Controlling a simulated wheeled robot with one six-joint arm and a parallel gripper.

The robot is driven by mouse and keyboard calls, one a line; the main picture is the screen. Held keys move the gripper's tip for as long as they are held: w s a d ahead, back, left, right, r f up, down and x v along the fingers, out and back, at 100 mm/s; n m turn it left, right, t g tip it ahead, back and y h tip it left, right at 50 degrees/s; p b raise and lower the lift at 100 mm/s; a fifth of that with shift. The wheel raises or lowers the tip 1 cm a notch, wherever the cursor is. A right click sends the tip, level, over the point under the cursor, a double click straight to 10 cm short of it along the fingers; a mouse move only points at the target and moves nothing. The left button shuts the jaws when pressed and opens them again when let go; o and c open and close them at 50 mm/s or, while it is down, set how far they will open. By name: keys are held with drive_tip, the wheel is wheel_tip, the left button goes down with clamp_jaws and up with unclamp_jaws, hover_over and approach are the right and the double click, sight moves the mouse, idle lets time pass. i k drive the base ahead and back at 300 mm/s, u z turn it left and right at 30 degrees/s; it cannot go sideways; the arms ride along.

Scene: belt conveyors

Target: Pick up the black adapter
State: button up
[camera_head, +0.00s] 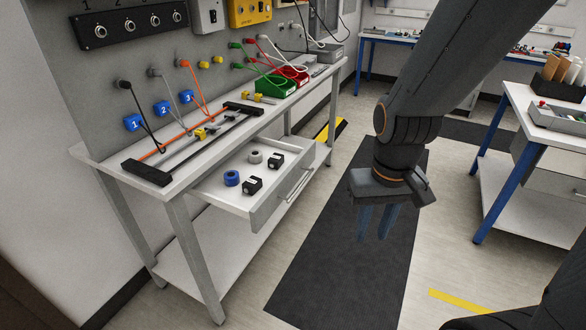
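An open drawer (222,201) under the left workbench holds two small black blocks with pale marks, a front one (252,187) and a rear one (276,160). Either could be the black adapter; I cannot tell which. A blue ring-shaped piece (232,178) and a grey ring-shaped piece (256,156) lie beside them. My gripper (374,236) hangs over the floor to the right of the drawer, pointing down. Its two fingers are apart with nothing visible between them. It is clear of the drawer and its contents.
The left workbench (90,154) carries a black-ended rail fixture (150,173), cables, a green bin (277,85) and a red bin (294,74). A drawer handle (297,184) faces the aisle. A second table (515,94) stands right. The dark floor mat (330,260) between is clear.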

sight(276, 160)
drive_tip(key=u, duration=0.55)
drive_tip(key=k, duration=0.65)
drive_tip(key=z, duration=0.05)
drive_tip(key=i, duration=0.55)
drive_tip(key=z, duration=0.75)
drive_tip(key=i, duration=0.65)
drive_tip(key=u, duration=0.55)
drive_tip(key=i, duration=0.65)
drive_tip(key=u, duration=0.65)
